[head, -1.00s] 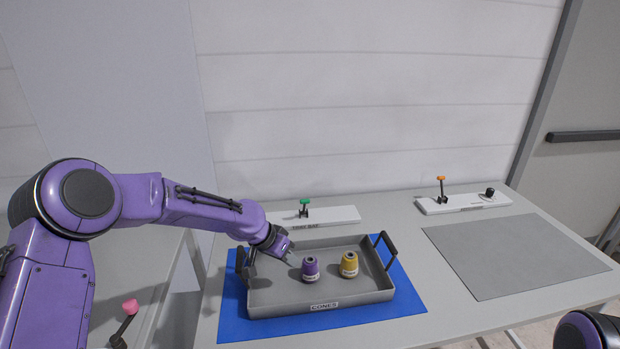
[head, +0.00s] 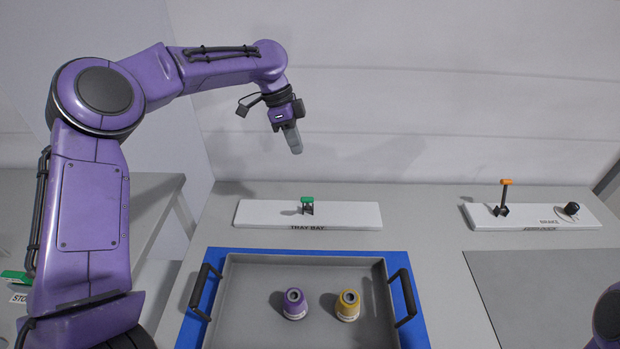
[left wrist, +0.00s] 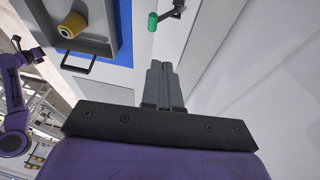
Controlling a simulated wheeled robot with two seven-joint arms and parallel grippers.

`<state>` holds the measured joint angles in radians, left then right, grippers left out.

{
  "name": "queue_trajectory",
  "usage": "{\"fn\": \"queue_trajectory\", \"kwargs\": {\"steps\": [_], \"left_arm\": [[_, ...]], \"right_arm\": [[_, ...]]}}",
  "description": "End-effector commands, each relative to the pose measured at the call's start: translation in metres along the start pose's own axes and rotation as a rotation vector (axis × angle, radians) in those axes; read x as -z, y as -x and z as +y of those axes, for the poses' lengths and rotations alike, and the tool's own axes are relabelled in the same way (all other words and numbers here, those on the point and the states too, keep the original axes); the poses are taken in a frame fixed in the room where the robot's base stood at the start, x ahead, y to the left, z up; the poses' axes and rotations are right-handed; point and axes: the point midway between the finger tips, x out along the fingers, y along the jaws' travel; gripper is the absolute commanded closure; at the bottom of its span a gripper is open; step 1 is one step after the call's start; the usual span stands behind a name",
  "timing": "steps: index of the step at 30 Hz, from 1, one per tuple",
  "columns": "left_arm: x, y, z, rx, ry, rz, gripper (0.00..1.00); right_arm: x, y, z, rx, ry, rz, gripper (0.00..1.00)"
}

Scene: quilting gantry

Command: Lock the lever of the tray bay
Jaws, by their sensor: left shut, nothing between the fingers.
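The tray bay lever has a green handle (head: 307,200) on a short dark bracket. It stands on the white base plate marked TRAY BAY (head: 350,214), behind the tray. In the left wrist view the green handle (left wrist: 153,21) shows at the top, beyond the fingertips. My left gripper (head: 296,150) is shut and empty, pointing down, in the air above and behind the lever, apart from it. Its closed fingers show in the left wrist view (left wrist: 161,66). Part of my right arm shows at the lower right edge, but its gripper is out of view.
A grey tray (head: 240,300) with a purple cone (head: 294,304) and a yellow cone (head: 347,305) sits on a blue mat (head: 412,290). A wall rises behind.

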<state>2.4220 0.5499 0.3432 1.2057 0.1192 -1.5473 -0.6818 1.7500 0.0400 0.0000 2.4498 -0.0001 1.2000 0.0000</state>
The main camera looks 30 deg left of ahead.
Motion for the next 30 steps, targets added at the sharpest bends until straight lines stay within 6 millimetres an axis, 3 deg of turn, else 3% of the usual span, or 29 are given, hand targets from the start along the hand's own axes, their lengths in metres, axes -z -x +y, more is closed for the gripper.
{"fn": "queue_trajectory", "kwargs": {"steps": [9, 15, 21, 30], "left_arm": [[0.000, -0.069, 0.001, -0.005, 0.004, -0.001, 1.00], [-0.006, -0.104, 0.005, -0.004, 0.005, 0.000, 1.00], [-0.012, -0.122, 0.008, -0.001, 0.004, 0.000, 1.00], [-0.012, -0.124, 0.008, 0.000, 0.004, 0.000, 1.00]], "right_arm": [[0.004, 0.010, 0.001, 0.000, 0.000, -0.001, 0.52], [0.008, 0.019, 0.002, 0.000, 0.000, 0.000, 0.52], [0.009, 0.022, 0.002, 0.000, 0.000, 0.000, 0.52], [0.009, 0.022, 0.002, 0.000, 0.000, 0.000, 0.52]]}}
